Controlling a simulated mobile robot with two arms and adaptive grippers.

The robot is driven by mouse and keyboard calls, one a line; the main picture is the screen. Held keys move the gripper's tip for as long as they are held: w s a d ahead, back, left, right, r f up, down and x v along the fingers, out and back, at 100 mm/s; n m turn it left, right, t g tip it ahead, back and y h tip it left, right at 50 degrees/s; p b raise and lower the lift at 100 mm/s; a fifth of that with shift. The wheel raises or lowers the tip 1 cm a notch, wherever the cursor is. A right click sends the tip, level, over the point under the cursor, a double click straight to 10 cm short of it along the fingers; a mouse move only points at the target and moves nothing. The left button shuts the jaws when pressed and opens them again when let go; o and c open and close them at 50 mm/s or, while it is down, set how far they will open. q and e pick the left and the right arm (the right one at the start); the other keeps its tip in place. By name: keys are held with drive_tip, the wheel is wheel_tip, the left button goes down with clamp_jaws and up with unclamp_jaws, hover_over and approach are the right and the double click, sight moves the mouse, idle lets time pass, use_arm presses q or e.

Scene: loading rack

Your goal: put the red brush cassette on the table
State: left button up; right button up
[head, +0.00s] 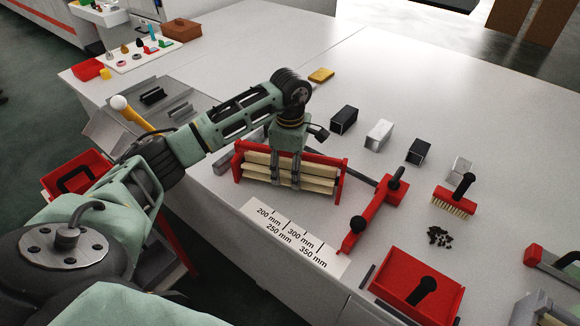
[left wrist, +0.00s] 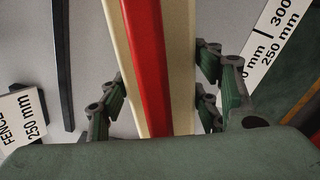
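The red brush cassette (head: 333,186), a long red frame with cream brush strips, stands upright at the near-left part of the table (head: 470,120). I cannot tell whether its underside touches the table. My left gripper (head: 286,182) comes down on the middle of it, its fingers straddling the frame. The far-side finger is hidden in the head view. My right gripper is not in view.
A ruler label (head: 297,236) lies in front of the cassette. A red clamp-like piece (head: 372,212) stands to its right, near a red tray (head: 416,283) and a brush (head: 455,204). Several small blocks (head: 379,134) stand behind. Free table lies at the back right.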

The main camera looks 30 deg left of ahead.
use_arm(q)
drive_tip(key=o, duration=0.3)
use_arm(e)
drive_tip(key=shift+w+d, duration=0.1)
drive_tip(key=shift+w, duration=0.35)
use_arm(q)
drive_tip(key=shift+r, duration=0.2)
drive_tip(key=shift+w+r, duration=0.1)
drive_tip(key=shift+r, duration=0.15)
wheel_tip(320, 180, up, 11)
drive_tip(key=b, duration=0.3)
drive_tip(key=shift+f, duration=0.2)
drive_tip(key=shift+r, duration=0.4)
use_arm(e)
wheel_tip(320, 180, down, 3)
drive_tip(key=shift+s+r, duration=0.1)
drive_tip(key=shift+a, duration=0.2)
